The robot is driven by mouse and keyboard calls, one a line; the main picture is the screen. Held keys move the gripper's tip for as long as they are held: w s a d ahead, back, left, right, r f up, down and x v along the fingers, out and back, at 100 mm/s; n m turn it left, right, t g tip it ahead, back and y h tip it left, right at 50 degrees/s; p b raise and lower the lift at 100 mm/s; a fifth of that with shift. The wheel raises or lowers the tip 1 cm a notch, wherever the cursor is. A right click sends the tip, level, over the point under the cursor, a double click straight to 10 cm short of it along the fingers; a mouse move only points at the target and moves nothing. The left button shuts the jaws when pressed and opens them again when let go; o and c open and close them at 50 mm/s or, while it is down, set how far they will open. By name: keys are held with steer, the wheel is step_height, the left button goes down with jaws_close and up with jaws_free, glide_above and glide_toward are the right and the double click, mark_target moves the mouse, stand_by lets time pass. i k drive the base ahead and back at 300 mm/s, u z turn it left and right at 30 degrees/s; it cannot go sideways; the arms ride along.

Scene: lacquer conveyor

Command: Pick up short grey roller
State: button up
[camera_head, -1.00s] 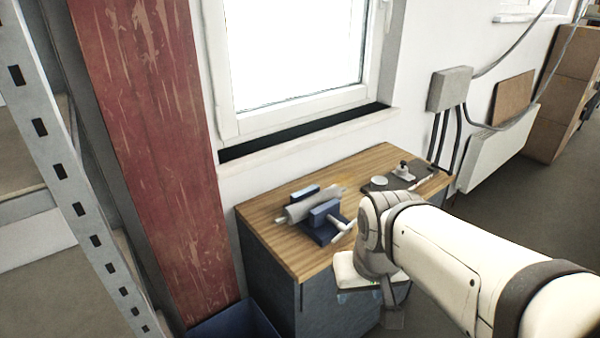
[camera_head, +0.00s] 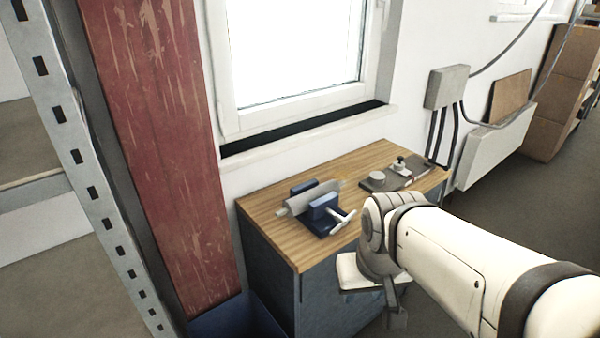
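A short grey roller (camera_head: 301,203) rests in a blue vise-like holder (camera_head: 322,225) on the wooden-topped cabinet (camera_head: 285,241). It lies slanted, with its ends sticking out past the blue blocks. My arm comes in from the lower right, and its wrist hangs in front of the cabinet's right side. My gripper (camera_head: 396,317) is lower right of the roller and apart from it. Its fingers are mostly hidden or too small to tell whether they are open.
A dark tray (camera_head: 382,182) with small grey parts lies at the back right of the top. A red column (camera_head: 165,120) and a metal rack (camera_head: 98,205) stand left. A blue bin (camera_head: 232,318) is on the floor below. The front of the top is bare.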

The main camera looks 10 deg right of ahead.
mark_target(295, 205)
steer(key=u, duration=0.05)
steer(key=k, duration=0.4)
steer(key=z, duration=2.1)
steer(key=i, duration=1.65)
steer(key=u, duration=2.7)
steer(key=i, duration=0.85)
steer(key=z, duration=0.1)
